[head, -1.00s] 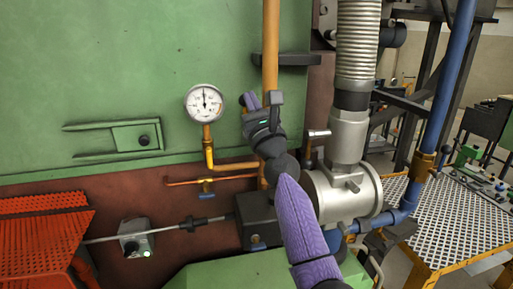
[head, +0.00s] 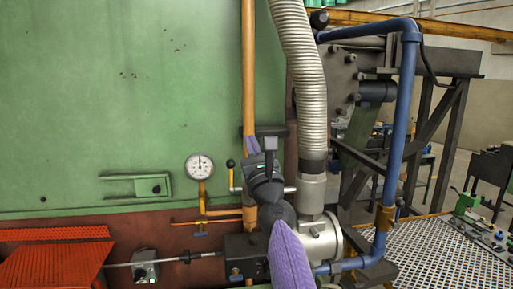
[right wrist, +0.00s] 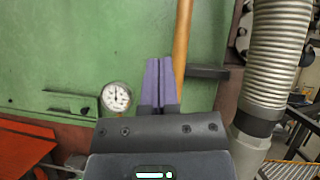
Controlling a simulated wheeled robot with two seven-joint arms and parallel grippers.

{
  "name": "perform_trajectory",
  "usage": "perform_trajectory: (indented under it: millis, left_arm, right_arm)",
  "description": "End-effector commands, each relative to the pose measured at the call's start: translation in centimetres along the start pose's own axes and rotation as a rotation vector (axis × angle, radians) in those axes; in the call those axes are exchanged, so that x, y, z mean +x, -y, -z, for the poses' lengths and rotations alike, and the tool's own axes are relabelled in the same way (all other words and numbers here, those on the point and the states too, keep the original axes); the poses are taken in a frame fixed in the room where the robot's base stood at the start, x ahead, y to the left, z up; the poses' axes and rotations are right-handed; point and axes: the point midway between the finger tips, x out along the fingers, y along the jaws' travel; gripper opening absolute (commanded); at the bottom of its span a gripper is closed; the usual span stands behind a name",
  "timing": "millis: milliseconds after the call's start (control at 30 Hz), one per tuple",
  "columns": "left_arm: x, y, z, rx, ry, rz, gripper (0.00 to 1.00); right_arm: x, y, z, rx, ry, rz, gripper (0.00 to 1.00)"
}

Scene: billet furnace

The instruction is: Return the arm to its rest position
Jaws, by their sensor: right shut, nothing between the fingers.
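My right gripper (head: 250,146) is in the middle of the head view, in front of the green furnace wall and close to the upright orange pipe (head: 248,75) as seen from here. In the right wrist view its two purple fingers (right wrist: 159,84) lie together, shut and empty. My right arm's purple sleeve rises from the bottom of the head view and hides part of the burner fittings behind it. My left gripper is in neither view.
A round pressure gauge (head: 199,166) is left of my right gripper. A ribbed hose (head: 300,70) and a blue pipe (head: 403,120) stand to the right. A yellow-handled lever (head: 231,175) is beside the gripper. An orange-red grate (head: 50,262) is at lower left.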

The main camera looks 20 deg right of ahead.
Motion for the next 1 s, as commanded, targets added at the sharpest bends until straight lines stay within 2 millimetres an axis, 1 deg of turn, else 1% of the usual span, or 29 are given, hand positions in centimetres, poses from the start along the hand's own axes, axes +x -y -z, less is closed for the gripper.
perform_trajectory:
  millis: [433, 467, 533, 567, 667, 700, 767, 800, 867, 900, 967, 1000]
  left_arm:
    - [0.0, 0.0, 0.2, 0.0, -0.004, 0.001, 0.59]
    - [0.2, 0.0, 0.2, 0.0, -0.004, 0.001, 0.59]
    - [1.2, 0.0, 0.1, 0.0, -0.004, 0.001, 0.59]
    - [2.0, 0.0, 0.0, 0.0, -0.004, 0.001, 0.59]
    - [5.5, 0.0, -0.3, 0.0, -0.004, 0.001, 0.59]
    - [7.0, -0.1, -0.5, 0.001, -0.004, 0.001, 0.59]
    - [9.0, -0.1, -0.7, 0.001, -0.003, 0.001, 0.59]
    - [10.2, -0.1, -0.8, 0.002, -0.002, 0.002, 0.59]
    - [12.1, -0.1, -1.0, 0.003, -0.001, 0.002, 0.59]
    - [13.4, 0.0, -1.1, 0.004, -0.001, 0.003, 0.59]
    - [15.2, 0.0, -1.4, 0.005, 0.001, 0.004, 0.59]
    - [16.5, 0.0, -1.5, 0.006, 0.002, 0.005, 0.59]
  right_arm:
    - [0.0, 0.0, 0.0, -0.001, 0.0, 0.0, 0.0]
    - [-0.1, -0.1, 0.3, -0.006, -0.004, -0.002, 0.0]
    - [-1.2, -0.8, 2.5, -0.055, -0.035, -0.018, 0.0]
    - [-2.1, -1.4, 4.3, -0.094, -0.06, -0.032, 0.0]
    - [-6.8, -4.3, 12.7, -0.303, -0.18, -0.122, 0.0]
    - [-9.2, -5.5, 16.4, -0.403, -0.231, -0.173, 0.0]
    - [-13.0, -7.2, 21.6, -0.549, -0.3, -0.257, 0.0]
    - [-15.6, -8.3, 24.9, -0.646, -0.34, -0.319, 0.0]
    - [-19.9, -9.8, 29.6, -0.784, -0.393, -0.421, 0.0]
    - [-22.9, -10.7, 32.6, -0.874, -0.422, -0.495, 0.0]
    - [-27.6, -11.9, 36.9, -1.004, -0.457, -0.615, 0.0]
    - [-30.9, -12.7, 39.6, -1.087, -0.474, -0.699, 0.0]
